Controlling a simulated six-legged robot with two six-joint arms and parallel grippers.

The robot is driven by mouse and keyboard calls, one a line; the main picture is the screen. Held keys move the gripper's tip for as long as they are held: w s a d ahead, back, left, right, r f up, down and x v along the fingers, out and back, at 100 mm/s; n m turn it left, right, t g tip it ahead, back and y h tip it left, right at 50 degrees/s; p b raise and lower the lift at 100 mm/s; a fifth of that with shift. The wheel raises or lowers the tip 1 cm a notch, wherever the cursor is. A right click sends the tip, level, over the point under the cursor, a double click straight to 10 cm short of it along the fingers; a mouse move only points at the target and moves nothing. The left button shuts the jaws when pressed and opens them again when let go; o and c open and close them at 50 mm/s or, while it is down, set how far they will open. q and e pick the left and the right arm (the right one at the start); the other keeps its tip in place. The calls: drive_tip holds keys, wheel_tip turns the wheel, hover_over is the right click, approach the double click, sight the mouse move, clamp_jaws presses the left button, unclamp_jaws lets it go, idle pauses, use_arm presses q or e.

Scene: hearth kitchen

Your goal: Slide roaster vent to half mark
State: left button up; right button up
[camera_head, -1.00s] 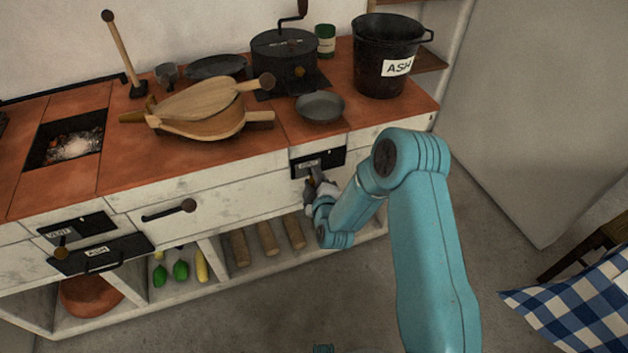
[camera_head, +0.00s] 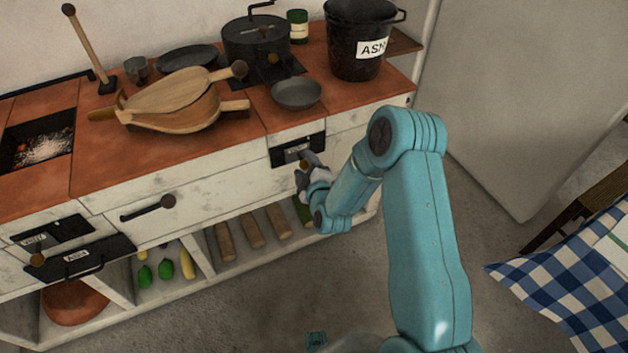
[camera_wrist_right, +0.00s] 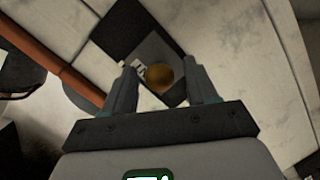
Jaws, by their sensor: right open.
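The roaster vent (camera_head: 279,156) is a dark plate on the white front under the counter's right part. Its grey labelled slide, with a round brass knob (camera_head: 304,164), sits around the plate's middle, with dark plate showing on both sides. In the right wrist view the brass knob (camera_wrist_right: 159,76) lies between the spread fingertips, with gaps on both sides, and dark plate (camera_wrist_right: 120,28) shows to the upper left. My right gripper (camera_head: 308,173) is open at the knob; its fingers partly hide the slide's lower part. My left gripper is not in view.
A grey pan (camera_head: 296,94), a roaster drum (camera_head: 255,40) and an ash bucket (camera_head: 354,50) stand on the counter above. Bellows (camera_head: 170,105) lie to the left. Another vent (camera_head: 52,231) and an ash drawer (camera_head: 95,256) are at lower left. A checked cloth (camera_head: 560,290) is at right.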

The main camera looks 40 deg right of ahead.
drive_tip(key=p+v, duration=0.6)
drive_tip(key=v, duration=0.9)
drive_tip(key=shift+r, duration=0.15)
